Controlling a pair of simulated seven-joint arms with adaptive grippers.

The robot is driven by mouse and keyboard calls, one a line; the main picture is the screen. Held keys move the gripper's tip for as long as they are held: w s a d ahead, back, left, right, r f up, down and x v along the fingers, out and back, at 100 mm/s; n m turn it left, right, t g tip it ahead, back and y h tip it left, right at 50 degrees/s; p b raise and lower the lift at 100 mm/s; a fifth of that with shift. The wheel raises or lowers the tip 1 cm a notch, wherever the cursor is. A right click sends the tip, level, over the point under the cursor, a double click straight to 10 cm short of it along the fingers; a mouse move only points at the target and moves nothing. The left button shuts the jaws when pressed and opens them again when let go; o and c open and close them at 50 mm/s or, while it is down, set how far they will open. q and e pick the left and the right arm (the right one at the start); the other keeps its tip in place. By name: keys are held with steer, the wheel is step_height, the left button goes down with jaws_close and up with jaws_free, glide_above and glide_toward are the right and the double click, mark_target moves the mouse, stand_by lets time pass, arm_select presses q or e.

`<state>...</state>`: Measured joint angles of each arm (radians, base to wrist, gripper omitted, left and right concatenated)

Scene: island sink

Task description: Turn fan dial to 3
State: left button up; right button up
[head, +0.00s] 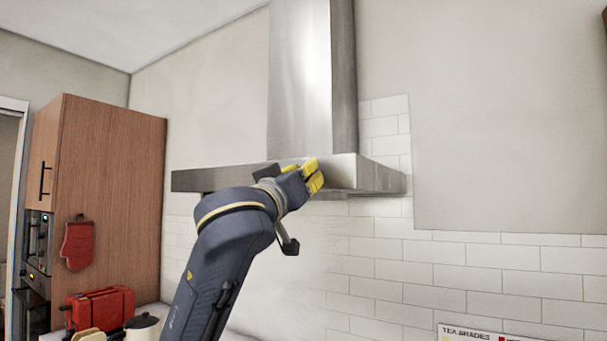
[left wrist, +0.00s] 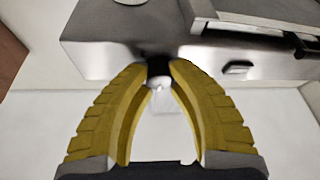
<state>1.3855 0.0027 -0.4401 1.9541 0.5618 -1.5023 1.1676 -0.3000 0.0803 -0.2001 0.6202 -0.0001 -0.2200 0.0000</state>
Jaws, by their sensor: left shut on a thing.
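The fan dial (left wrist: 158,68) is a small dark knob on the steel front edge of the range hood, seen in the left wrist view between my fingertips. Its marks and setting cannot be read. My left gripper (left wrist: 159,70) has yellow ridged fingers with the tips closed in on the dial from both sides. In the head view my left gripper (head: 313,176) is up against the front edge of the range hood (head: 360,172), and the dial is hidden behind it. My right gripper is not in view.
A black oblong control (left wrist: 237,67) sits on the hood edge right of the dial. The hood's chimney (head: 300,80) rises above. A wooden cabinet (head: 110,170), red mitt (head: 77,245) and red toaster (head: 100,308) stand left. The tiled wall is behind.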

arm_select(q)
steer(key=shift+m, duration=0.3)
jaws_close()
steer(key=shift+r+m+g+h, duration=0.1)
steer(key=shift+m+g+h, duration=0.5)
steer(key=shift+m+g, duration=2.95)
steer(key=shift+m+g+h, duration=0.1)
steer(key=shift+m+h, duration=0.5)
steer(key=shift+m, duration=6.45)
steer(key=shift+r+m+g+h, duration=0.1)
steer(key=shift+m+g+h, duration=1.1)
steer(key=shift+m, duration=4.1)
steer(key=shift+f+g+y, duration=0.1)
steer(key=shift+g+y, duration=0.35)
steer(key=shift+y, duration=0.35)
steer(key=o, duration=1.1)
jaws_free()
steer(key=shift+v, duration=6.05)
steer(key=shift+w, duration=0.15)
